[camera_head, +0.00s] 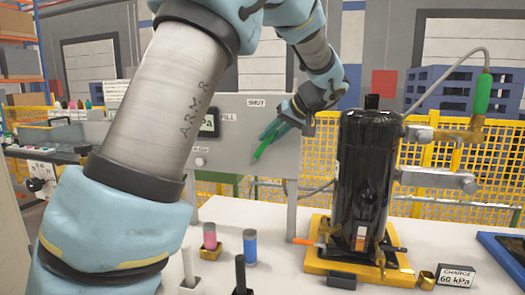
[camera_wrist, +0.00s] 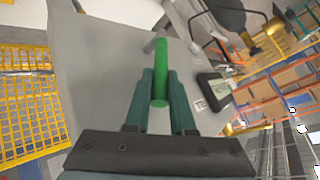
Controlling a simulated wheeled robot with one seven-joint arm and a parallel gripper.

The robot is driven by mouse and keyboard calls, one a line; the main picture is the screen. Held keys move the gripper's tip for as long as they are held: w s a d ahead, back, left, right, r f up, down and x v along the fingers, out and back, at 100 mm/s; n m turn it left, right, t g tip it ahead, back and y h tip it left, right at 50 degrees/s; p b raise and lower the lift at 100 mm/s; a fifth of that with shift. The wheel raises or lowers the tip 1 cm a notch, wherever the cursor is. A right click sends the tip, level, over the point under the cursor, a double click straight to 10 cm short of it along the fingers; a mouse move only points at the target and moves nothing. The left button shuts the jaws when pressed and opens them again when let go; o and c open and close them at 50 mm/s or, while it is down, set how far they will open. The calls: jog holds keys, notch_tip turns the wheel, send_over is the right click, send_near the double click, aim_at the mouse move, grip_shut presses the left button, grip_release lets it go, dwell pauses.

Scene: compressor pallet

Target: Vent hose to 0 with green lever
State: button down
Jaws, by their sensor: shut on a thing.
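The green lever (camera_head: 262,149) is on the grey panel (camera_head: 240,160) in the head view, slanting down to the left. My gripper (camera_head: 275,130) is shut on the green lever. In the wrist view the lever (camera_wrist: 161,65) stands between my two dark teal fingers (camera_wrist: 161,85). The panel's gauge display (camera_head: 209,122) is partly hidden behind my arm; in the wrist view the display (camera_wrist: 215,88) is too small to read. A SHUT label (camera_head: 256,102) and a FILL label (camera_head: 228,117) show. A grey hose (camera_head: 450,75) arches from the compressor to a green fitting (camera_head: 483,92).
The black compressor (camera_head: 365,165) stands on a yellow base (camera_head: 325,262) right of the panel. A card (camera_head: 456,276) reads CHARGE 60 kPa. Pink (camera_head: 210,236) and blue (camera_head: 250,247) cylinders stand on the white table (camera_head: 275,225). A yellow fence (camera_head: 425,155) is behind.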

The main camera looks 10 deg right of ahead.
jog(key=shift+s+d+f+m+t+y+b, duration=0.15)
jog(key=shift+s+d+f+t+y+b, duration=0.15)
jog(key=shift+d+f+t+y+b, duration=0.5)
jog(key=shift+s+d+f+m+t+y+b, duration=0.15)
jog(key=shift+s+f+y+b, duration=0.2)
jog(key=shift+b, duration=0.85)
jog(key=shift+w+r, duration=0.1)
jog(key=shift+r, duration=0.05)
jog(key=c, duration=0.8)
grip_release()
jog(key=shift+o, duration=0.2)
jog(key=b+v, duration=0.1)
jog(key=v, duration=0.9)
jog(key=shift+s+d, duration=0.2)
jog(key=shift+d, duration=0.15)
jog(key=shift+r, duration=0.1)
